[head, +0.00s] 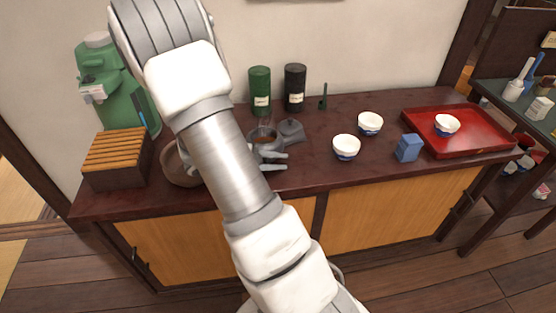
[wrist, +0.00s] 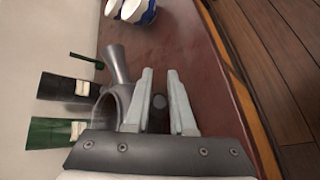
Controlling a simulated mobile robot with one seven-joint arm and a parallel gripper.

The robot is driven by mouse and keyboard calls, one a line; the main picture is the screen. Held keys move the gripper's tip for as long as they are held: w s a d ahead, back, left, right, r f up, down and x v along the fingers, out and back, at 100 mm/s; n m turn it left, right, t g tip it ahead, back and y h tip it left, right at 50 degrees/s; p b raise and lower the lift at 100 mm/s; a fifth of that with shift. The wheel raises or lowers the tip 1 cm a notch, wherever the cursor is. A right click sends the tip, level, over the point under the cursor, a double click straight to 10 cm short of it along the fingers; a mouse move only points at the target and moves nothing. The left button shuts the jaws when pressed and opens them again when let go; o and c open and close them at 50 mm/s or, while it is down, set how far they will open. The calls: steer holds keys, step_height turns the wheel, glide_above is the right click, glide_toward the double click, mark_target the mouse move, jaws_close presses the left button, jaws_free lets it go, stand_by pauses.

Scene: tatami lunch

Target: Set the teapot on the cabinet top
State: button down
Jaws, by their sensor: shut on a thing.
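The grey teapot (head: 291,131) is at the middle of the dark red cabinet top (head: 310,185), partly hidden behind my arm. In the wrist view its body (wrist: 104,108) shows left of my fingers, with its flared handle (wrist: 118,65) pointing up the picture. My gripper (head: 273,161) is at the teapot's near side, and in the wrist view its two fingers (wrist: 162,104) are a small gap apart. A small dark round part shows between them. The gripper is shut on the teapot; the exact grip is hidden. I cannot tell whether the teapot touches the top.
Green (head: 260,90) and black (head: 295,87) canisters stand behind the teapot. White bowls (head: 346,147) (head: 370,124), a blue box (head: 409,148) and a red tray (head: 480,145) are to the right. A wooden bowl (head: 179,168), a slatted box (head: 118,158) and a green machine (head: 112,88) are left.

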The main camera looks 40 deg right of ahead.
steer(key=shift+f+b, duration=0.6)
steer(key=c, duration=0.7)
jaws_free()
steer(key=p+v, duration=0.4)
steer(key=v, duration=1.4)
steer(key=s+a+r+m+t+y, duration=0.2)
steer(key=s+a+r+t+y, duration=0.2)
steer(key=s+a+r+y, duration=0.25)
steer(key=s+a+r+m+t+y, duration=0.2)
steer(key=s+a+r+t+y, duration=0.15)
steer(key=s+r+y, duration=0.4)
steer(key=r+p, duration=0.5)
steer(key=r, duration=0.1)
steer(key=r+h+p, duration=0.1)
steer(key=r+p, duration=0.4)
steer(key=s+r+h+p, duration=0.1)
steer(key=r+p, duration=0.4)
steer(key=r, duration=0.1)
steer(key=shift+d+r+t, duration=0.1)
steer(key=shift+r+t, duration=0.15)
steer(key=shift+r, duration=0.1)
